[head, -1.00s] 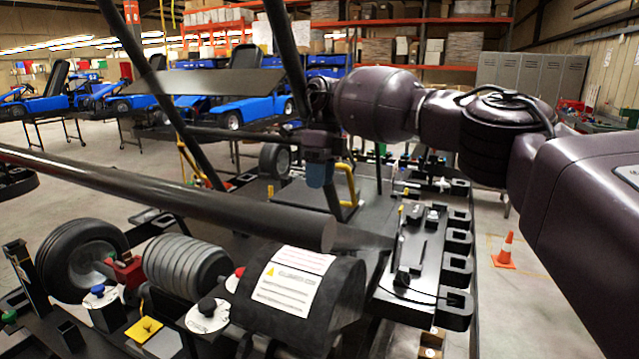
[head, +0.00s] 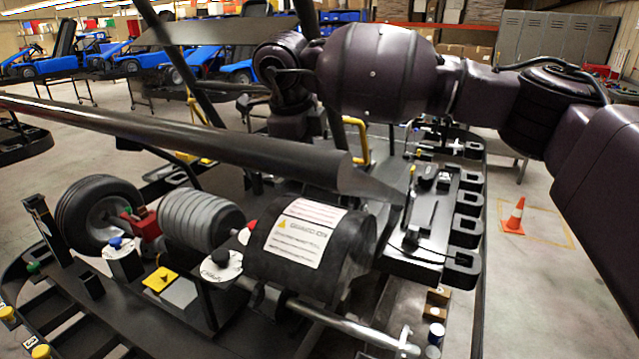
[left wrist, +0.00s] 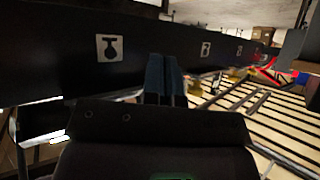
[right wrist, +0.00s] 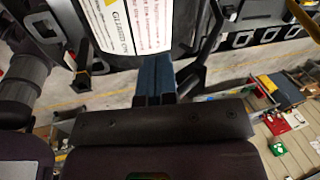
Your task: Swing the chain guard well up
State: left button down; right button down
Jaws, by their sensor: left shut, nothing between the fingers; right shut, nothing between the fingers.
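The chain guard (head: 310,240) is a black curved cover with a white warning label, low at the centre of the head view, seated over the kart's rear axle (head: 340,318). In the right wrist view the guard's label (right wrist: 130,25) fills the top centre. My right gripper (right wrist: 153,75) is shut and empty, its blue fingers overlapping the label's lower edge; I cannot tell whether they touch. In the head view its fingers are hidden behind the black tube. My left gripper (left wrist: 165,75) is shut and empty before a dark panel with small white icons, and is outside the head view.
A thick black tube (head: 180,130) crosses the head view above the guard. A ribbed grey cylinder (head: 200,220) and a wheel (head: 95,215) stand left of it. A black slotted rack (head: 440,225) is on the right. An orange cone (head: 514,215) stands on the floor.

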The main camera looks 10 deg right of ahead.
jog(key=t, duration=0.1)
jog(key=m+b, duration=0.2)
jog(key=b, duration=0.3)
send_near(319, 203)
jog(key=f, duration=0.5)
jog(key=shift+s+a+f, duration=0.2)
jog(key=shift+a, duration=0.05)
jog(key=shift+w+d+r, duration=0.25)
jog(key=shift+w+d, duration=0.45)
jog(key=shift+w, duration=0.3)
jog(key=shift+w+d, duration=0.4)
jog(key=shift+w, duration=0.15)
jog(key=shift+r, duration=0.1)
